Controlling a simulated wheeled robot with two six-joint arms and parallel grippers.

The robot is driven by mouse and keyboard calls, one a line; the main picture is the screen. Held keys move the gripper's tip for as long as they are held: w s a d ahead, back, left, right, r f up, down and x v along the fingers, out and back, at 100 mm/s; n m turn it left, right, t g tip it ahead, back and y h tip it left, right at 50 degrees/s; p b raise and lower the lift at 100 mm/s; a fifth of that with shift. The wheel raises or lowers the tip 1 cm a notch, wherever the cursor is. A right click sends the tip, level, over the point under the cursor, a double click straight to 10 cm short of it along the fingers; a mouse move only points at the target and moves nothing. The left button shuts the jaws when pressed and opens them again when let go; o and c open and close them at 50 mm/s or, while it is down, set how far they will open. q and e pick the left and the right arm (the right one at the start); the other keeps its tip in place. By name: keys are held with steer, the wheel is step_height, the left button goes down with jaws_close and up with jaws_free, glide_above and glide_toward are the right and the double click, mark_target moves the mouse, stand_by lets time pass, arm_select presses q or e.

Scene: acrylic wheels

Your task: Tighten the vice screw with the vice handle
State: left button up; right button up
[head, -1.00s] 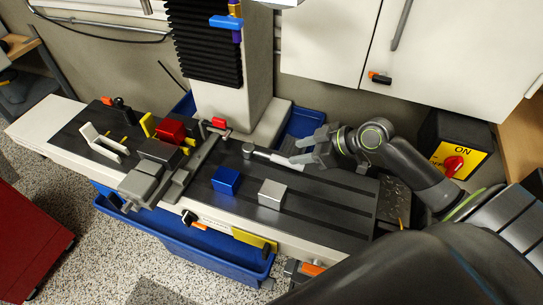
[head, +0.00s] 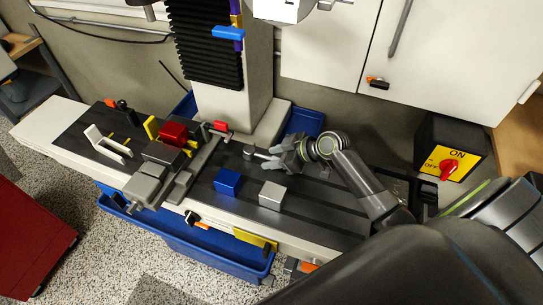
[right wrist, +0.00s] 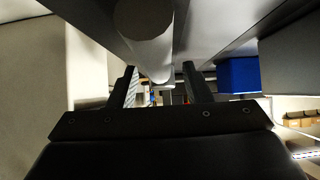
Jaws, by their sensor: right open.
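The vice handle (head: 262,155) lies on the dark machine table, its round silver head (head: 249,151) to the left and its grip running right. My right gripper (head: 279,158) is open at the handle's grip, its fingers hiding part of it. In the right wrist view the pale cylindrical handle (right wrist: 150,40) runs from the top toward the gap between the open fingers (right wrist: 160,88); contact cannot be told. The grey vice (head: 150,185) stands left of the handle, with a red block (head: 173,132) at its back. The vice screw (head: 131,207) is small at its front end. My left gripper is not in view.
A blue block (head: 227,181) and a silver block (head: 272,195) lie on the table in front of the handle. The machine column (head: 220,100) rises behind. A yellow switch box (head: 447,162) stands at the right.

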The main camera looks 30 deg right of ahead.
steer(key=shift+w+a+f, duration=0.15)
steer(key=shift+a+f, duration=0.05)
steer(key=shift+c, duration=0.3)
jaws_close()
